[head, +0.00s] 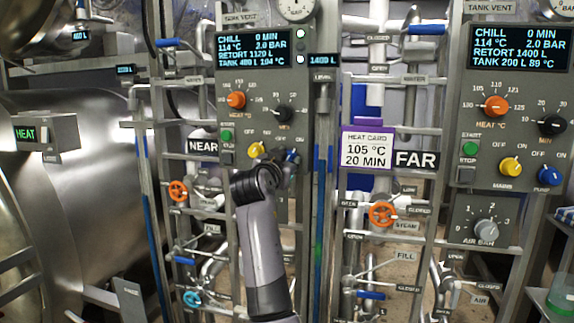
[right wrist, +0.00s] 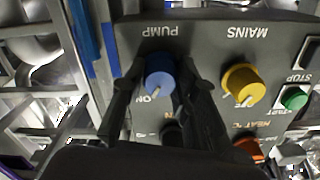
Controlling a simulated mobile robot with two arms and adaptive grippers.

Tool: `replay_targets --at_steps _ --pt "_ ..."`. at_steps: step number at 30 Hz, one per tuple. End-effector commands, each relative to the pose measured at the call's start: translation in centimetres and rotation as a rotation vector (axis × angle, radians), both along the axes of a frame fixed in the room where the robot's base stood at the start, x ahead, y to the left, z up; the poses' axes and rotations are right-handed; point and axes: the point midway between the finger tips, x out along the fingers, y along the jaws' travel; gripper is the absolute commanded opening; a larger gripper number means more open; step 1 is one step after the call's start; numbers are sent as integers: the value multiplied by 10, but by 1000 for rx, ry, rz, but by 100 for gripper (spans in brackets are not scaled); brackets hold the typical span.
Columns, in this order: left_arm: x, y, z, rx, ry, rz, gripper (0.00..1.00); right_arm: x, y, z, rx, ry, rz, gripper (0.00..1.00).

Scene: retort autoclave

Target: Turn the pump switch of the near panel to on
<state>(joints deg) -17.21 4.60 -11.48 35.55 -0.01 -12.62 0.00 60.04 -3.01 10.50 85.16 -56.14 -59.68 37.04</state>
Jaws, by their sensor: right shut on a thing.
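The near panel (head: 263,115) carries a blue pump switch (head: 291,156) at its lower right, partly covered by my right gripper (head: 284,166) in the head view. In the right wrist view the panel appears upside down. There the pump switch (right wrist: 160,77) sits between the two dark fingers of my right gripper (right wrist: 165,85), which is shut on it. Its white pointer slants to the lower left, toward the ON lettering. The OFF lettering of this switch is hidden. My left gripper is not in view.
The yellow mains switch (right wrist: 241,84) sits close beside the right finger. A green start button (right wrist: 293,98) lies farther along. The far panel (head: 518,130) has its own blue switch (head: 550,176).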

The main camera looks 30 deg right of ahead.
Motion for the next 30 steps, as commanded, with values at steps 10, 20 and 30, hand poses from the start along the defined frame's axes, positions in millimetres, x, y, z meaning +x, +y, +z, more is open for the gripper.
replay_targets --at_steps 10,20,30 --pt "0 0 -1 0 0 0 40 0 0 -1 9 -7 1 0" --pt "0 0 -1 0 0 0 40 0 0 0 7 -7 0 42" --pt "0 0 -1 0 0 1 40 0 0 0 6 -7 0 47"
